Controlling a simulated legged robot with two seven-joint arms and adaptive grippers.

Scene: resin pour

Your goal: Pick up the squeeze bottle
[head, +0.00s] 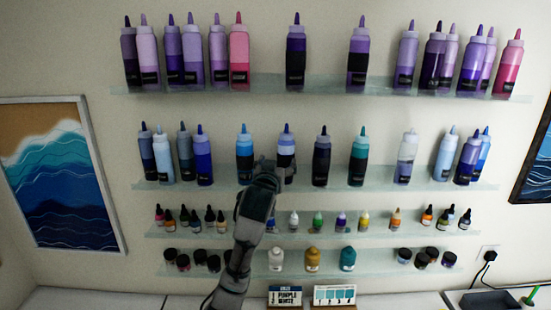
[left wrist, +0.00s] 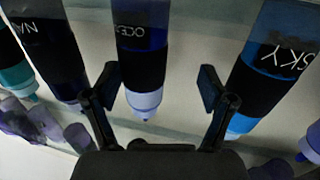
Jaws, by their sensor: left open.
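Several squeeze bottles stand on the upper shelves; the task does not say which one. My left gripper (head: 274,163) is raised to the second shelf and is open and empty. It is in front of a blue bottle with a light blue shoulder and dark band (head: 286,143). In the left wrist view this bottle, labelled OCEAN (left wrist: 144,50), appears upside down between the open fingers (left wrist: 160,95); I cannot tell whether they touch it. The bottle labelled SKY (left wrist: 277,60) is beside it, also the blue bottle (head: 244,150) in the head view. My right gripper is not in view.
A dark bottle (head: 321,160) stands close on the other side. The top shelf (head: 270,84) holds purple and pink bottles. Lower shelves hold small dropper bottles and jars (head: 312,259). Two cards (head: 335,294) stand on the counter below.

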